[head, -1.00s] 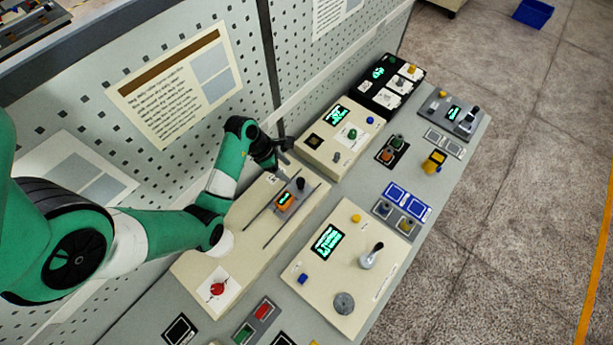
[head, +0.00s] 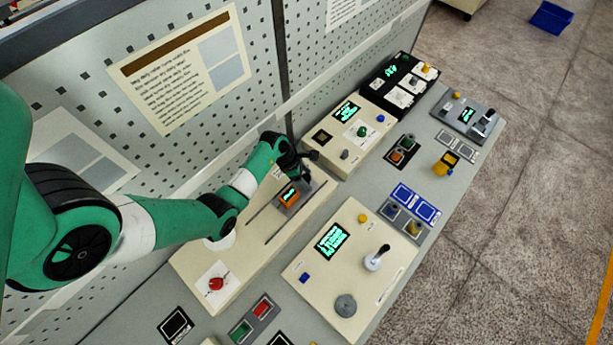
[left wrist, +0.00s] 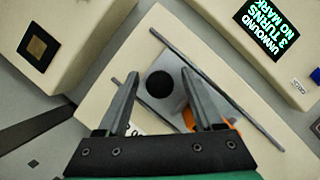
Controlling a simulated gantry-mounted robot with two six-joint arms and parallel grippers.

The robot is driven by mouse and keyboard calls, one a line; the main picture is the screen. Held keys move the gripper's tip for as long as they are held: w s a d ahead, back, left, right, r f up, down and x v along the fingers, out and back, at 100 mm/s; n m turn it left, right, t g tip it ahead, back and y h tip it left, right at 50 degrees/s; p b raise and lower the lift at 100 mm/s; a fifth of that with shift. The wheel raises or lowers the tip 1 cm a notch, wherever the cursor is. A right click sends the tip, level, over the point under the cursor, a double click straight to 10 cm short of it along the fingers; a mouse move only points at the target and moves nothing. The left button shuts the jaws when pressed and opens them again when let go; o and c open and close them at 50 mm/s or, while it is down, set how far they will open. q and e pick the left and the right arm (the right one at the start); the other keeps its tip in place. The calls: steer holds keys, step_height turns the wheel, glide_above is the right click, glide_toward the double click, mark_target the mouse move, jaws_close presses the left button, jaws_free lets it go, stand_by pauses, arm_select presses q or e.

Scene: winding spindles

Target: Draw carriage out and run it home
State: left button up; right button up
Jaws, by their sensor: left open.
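The carriage (head: 290,195) is a small grey block with an orange-framed green display and a dark knob. It sits between two dark rails on a long cream panel (head: 240,262). My left gripper (head: 308,166) is over the carriage's far end and hides the knob in the head view. In the left wrist view, the round black knob (left wrist: 160,85) shows between my left gripper's (left wrist: 163,90) two open fingers. The grey carriage plate (left wrist: 180,75) lies under it, with the orange frame partly hidden behind the right finger. My right gripper is not in view.
A cream panel with a lever (head: 376,258) and green display (head: 332,238) stands to the right. In the left wrist view that display (left wrist: 272,28) reads "unwound 3 turns no mark". A red button (head: 216,284) is at the near end. A perforated wall (head: 200,150) stands behind.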

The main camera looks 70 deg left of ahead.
arm_select(q)
jaws_close()
stand_by(1.4)
